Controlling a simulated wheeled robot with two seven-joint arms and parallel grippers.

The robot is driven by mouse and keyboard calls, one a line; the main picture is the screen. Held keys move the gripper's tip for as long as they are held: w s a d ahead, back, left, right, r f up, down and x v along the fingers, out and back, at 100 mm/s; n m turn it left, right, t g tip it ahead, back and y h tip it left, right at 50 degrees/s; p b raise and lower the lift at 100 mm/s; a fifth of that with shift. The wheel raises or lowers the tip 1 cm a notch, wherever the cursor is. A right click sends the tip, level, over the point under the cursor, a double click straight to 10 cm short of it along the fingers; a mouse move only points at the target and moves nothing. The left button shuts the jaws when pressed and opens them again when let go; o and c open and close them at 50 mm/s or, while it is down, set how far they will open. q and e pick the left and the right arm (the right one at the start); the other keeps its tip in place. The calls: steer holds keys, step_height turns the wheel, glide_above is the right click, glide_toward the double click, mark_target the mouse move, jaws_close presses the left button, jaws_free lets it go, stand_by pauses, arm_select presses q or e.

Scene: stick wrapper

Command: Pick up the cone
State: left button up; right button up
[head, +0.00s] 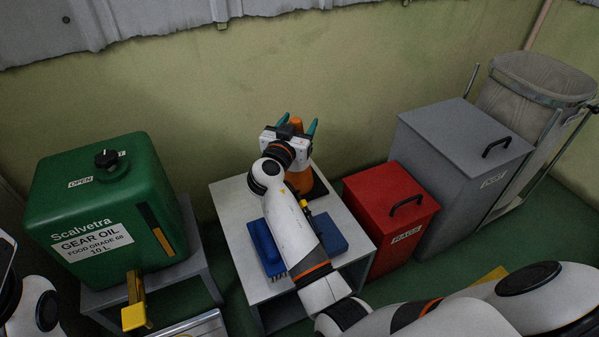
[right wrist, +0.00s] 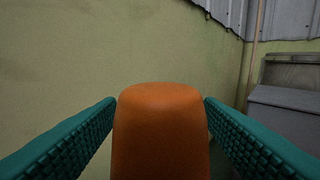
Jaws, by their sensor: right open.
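An orange cone (head: 301,181) stands on a dark base near the back of the small grey table (head: 232,207). My right gripper (head: 297,123) is at the cone's upper part, with its two teal fingers open on either side of it. In the right wrist view, the cone's rounded orange top (right wrist: 160,130) sits between the ribbed fingers, very close to both; I cannot tell whether they touch it. My right wrist and forearm hide much of the cone in the head view. My left gripper is out of view; only part of my left arm shows.
A blue brush (head: 264,246) and another blue item (head: 328,236) lie on the table. A green gear oil container (head: 105,200) with a yellow-handled tap stands left. A red bin (head: 385,215), a grey bin (head: 455,165) and a sack stand (head: 535,90) are right. The wall is close behind.

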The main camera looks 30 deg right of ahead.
steer(key=shift+r, duration=0.1)
jaws_close()
